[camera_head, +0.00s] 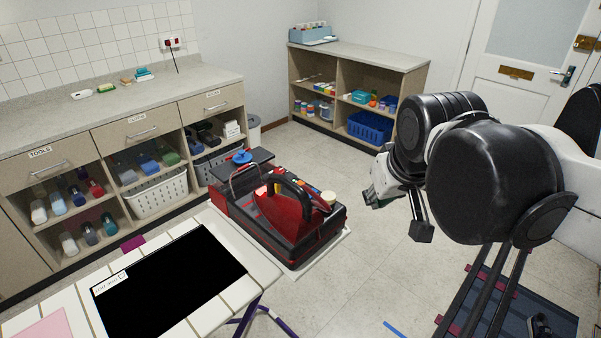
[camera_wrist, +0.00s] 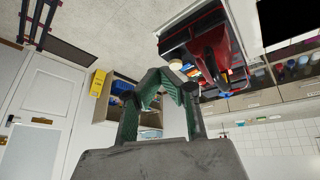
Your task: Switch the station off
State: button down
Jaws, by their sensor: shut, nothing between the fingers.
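A red and black machine with a dark arched handle (camera_head: 290,215), probably the station, stands on a pale base on the floor in the middle. It has a blue knob-like part at its back left and small coloured parts on top; I cannot make out a switch on it. It also shows, upside down, in the wrist view (camera_wrist: 212,45). A wall socket with red parts (camera_head: 172,43) and a dark cable sits above the left counter. My gripper (camera_wrist: 163,78) is shut and empty. In the head view it hangs in the air right of the machine, partly hidden by my arm.
A table with a black mat (camera_head: 170,285) stands front left. Drawers and open shelves with bottles and a white basket (camera_head: 158,194) line the left wall. A low shelf unit (camera_head: 355,60) stands at the back. A door (camera_head: 520,60) is back right. Floor between machine and shelf is clear.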

jog(key=w+a+r+n+g, duration=0.1)
jog(key=w+a+r, duration=0.15)
jog(key=w, duration=0.45)
jog(key=n+g+h+p, duration=0.1)
jog(key=n+g+p, duration=0.2)
jog(key=n, duration=0.2)
send_over(301, 182)
jog(key=s+a, duration=0.2)
notch_tip(301, 182, down, 6)
jog(key=shift+f, duration=0.15)
jog(key=shift+w, duration=0.1)
jog(key=f, duration=0.4)
jog(key=w+d+f+p, duration=0.1)
jog(key=f, duration=0.4)
jog(key=d+f, duration=0.1)
jog(key=f, duration=0.3)
jog(key=shift+w+f+p, duration=0.3)
jog(key=shift+w+f, duration=0.1)
